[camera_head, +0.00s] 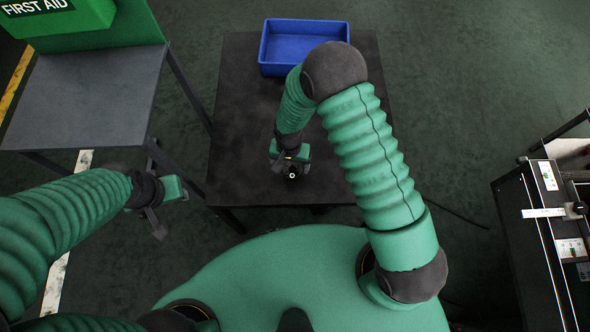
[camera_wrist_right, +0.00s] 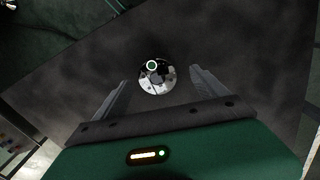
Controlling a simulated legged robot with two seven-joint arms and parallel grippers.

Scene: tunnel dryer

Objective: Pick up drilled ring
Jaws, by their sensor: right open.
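The drilled ring (camera_wrist_right: 157,78) is a small shiny metal piece with holes, lying on the dark table (camera_head: 240,140). In the wrist view it sits between and just beyond the two fingertips of my right gripper (camera_wrist_right: 158,80). In the head view my right gripper (camera_head: 291,168) is over the table's front part, pointing down at the ring (camera_head: 292,175), which it partly hides. The right jaws are open and nothing is held. My left gripper (camera_head: 172,208) hangs at the left, off the table; its fingers look spread apart and empty.
A blue bin (camera_head: 290,67) stands at the back of the dark table. A grey table (camera_head: 85,95) with a green first aid box (camera_head: 60,20) is at the left. A dark machine (camera_head: 545,240) stands at the right. The table's left and right sides are clear.

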